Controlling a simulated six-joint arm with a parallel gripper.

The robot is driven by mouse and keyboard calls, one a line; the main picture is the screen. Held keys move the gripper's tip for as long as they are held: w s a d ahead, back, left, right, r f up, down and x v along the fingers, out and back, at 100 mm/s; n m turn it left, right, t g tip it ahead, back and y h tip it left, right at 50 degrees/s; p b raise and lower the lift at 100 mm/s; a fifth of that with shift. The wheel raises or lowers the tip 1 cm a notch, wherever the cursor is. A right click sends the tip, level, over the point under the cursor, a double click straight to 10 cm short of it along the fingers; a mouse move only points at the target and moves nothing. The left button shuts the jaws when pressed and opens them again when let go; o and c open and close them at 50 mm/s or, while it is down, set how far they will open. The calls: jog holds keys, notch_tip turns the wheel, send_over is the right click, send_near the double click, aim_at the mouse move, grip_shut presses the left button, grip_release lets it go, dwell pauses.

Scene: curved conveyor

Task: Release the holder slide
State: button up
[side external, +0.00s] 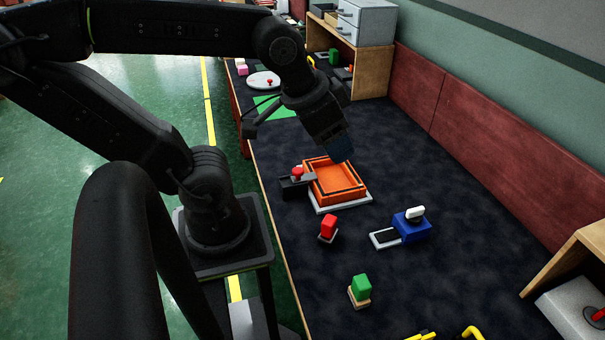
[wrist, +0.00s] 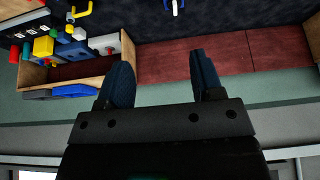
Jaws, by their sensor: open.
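An orange square tray (side external: 318,190) sits on a white base plate (side external: 343,206) on the dark table in the side external view. A dark slide-like block (side external: 288,187) with a red knob (side external: 297,173) adjoins the tray's left side. Further right, a blue block (side external: 411,229) carries a white handle (side external: 415,213), with a dark, pale-edged plate (side external: 385,238) beside it. I cannot tell which of these is the holder slide. My gripper (side external: 341,158) is above the tray's far edge, apparently not touching it. In the wrist view its fingers (wrist: 158,66) are apart with nothing between them.
A red block (side external: 329,226) and a green block (side external: 361,286) stand nearer the camera. Yellow handles (side external: 472,333) show at the bottom edge. A red-brown wall panel (side external: 483,150) bounds the table's right side. In the wrist view, a wooden shelf (wrist: 33,75) holds several coloured pieces.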

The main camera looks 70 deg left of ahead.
jog(key=w+a+f+n+g, duration=0.2)
jog(key=w+a+n+g, duration=0.1)
jog(key=w+a, duration=0.45)
jog(key=n+g+h, duration=0.3)
jog(key=n+g, duration=0.3)
send_over(298, 170)
jog(key=w+a, duration=0.4)
notch_tip(298, 170, down, 14)
jog(key=x, duration=1.3)
jog(key=shift+w+d+f, duration=0.15)
jog(key=shift+w+f, duration=0.05)
jog(key=shift+f, duration=0.15)
